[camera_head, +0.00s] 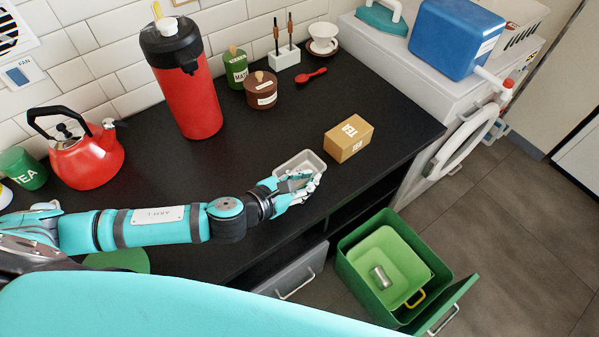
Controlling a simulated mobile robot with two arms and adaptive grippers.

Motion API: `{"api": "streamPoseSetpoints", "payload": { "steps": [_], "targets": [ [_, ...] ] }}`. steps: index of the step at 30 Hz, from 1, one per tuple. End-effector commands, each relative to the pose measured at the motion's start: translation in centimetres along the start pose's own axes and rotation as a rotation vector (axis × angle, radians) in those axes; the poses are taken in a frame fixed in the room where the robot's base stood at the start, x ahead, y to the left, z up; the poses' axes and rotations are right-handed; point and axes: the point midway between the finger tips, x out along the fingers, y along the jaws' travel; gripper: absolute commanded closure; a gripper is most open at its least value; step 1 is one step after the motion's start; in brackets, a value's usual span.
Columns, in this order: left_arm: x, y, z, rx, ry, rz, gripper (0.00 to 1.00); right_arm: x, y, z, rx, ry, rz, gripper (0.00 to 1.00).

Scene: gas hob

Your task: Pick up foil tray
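The foil tray (301,161) is a small grey open tray on the black counter, near its front edge in the head view. My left arm reaches in from the left, and my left gripper (302,185) is at the near side of the tray. The fingers overlap the tray's near rim and hide part of it. I cannot tell whether they are closed on the rim. My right gripper does not show.
A tan tea box (348,138) stands right of the tray. A red dispenser (195,95) and a red kettle (87,155) stand further left. A green bin (352,262) with its lid open is below the counter's front edge.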

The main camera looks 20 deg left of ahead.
Motion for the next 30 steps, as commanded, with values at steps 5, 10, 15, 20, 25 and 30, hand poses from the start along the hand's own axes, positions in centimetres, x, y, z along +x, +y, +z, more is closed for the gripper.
{"api": "streamPoseSetpoints", "payload": {
  "steps": [5, 10, 15, 20, 25, 30],
  "targets": [
    [2.4, 0.0, 0.1, -0.001, 0.000, 0.001, 0.91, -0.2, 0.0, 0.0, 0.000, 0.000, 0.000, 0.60],
    [3.0, -0.1, 0.0, -0.001, 0.001, 0.000, 0.91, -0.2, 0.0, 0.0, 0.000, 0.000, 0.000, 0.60],
    [2.9, 0.0, 0.0, -0.001, 0.001, 0.000, 0.97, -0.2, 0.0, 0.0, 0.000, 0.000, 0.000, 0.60],
    [2.9, 0.0, 0.0, -0.001, 0.001, 0.000, 1.00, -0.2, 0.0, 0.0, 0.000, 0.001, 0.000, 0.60],
    [2.9, 0.0, 0.0, -0.001, 0.001, 0.000, 1.00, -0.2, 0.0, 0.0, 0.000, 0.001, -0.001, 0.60],
    [2.7, 0.1, 0.4, -0.001, 0.000, 0.000, 1.00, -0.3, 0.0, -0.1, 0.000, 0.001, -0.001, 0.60]
  ]
}}
